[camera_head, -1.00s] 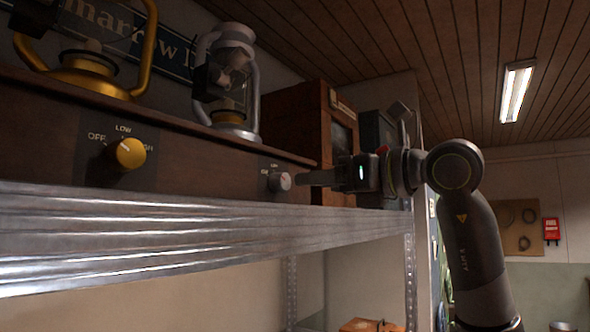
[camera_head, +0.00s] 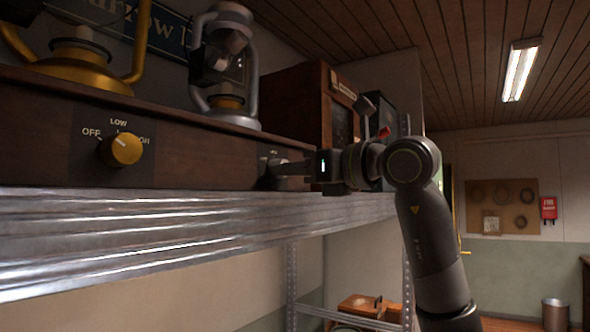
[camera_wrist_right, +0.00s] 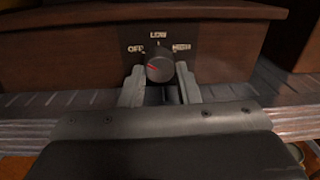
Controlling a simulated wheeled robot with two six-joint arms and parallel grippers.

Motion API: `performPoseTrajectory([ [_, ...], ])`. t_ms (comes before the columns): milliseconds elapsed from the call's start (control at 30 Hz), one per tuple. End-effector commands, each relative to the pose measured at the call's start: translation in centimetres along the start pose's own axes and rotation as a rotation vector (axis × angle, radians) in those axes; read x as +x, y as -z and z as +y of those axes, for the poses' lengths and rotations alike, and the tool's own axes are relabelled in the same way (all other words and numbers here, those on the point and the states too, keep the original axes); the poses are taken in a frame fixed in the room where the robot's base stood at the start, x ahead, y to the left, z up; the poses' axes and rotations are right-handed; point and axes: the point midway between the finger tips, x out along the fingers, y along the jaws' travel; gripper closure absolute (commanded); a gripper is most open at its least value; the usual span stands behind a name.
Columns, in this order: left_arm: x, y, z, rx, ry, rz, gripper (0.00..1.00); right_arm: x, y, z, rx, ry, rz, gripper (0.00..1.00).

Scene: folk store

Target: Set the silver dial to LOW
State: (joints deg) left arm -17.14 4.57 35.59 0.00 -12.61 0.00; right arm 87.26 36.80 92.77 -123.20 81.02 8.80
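The silver dial (camera_wrist_right: 159,69) sits on the dark wooden front panel, under the printed labels OFF, LOW and a right-hand label too blurred to read. Its red pointer mark points left and slightly up, toward OFF. In the head view my right gripper (camera_head: 283,169) is at the dial and hides most of it. In the right wrist view the right gripper (camera_wrist_right: 159,76) has one finger on each side of the dial, spread apart. I cannot tell whether the fingers touch it. My left gripper is in neither view.
A yellow dial (camera_head: 120,149) with OFF and LOW labels sits further left on the panel. A gold lantern (camera_head: 82,62) and a silver lantern (camera_head: 250,75) stand above. A metal shelf edge (camera_head: 150,235) runs just below the dials. A wooden box (camera_head: 298,105) stands behind my right gripper.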

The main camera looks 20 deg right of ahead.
Motion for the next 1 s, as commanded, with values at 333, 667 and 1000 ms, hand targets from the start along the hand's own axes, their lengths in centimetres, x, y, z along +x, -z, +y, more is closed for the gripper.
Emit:
performPoseTrajectory([
  [333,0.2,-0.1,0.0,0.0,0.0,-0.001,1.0,0.0,0.0,0.0,0.026,0.001,0.001,0.93],
  [667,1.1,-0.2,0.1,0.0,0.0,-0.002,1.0,0.0,0.0,0.0,0.217,0.001,0.009,0.93],
  [1000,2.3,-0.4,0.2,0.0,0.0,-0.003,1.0,0.0,0.0,0.1,0.535,0.0,0.023,0.93],
])
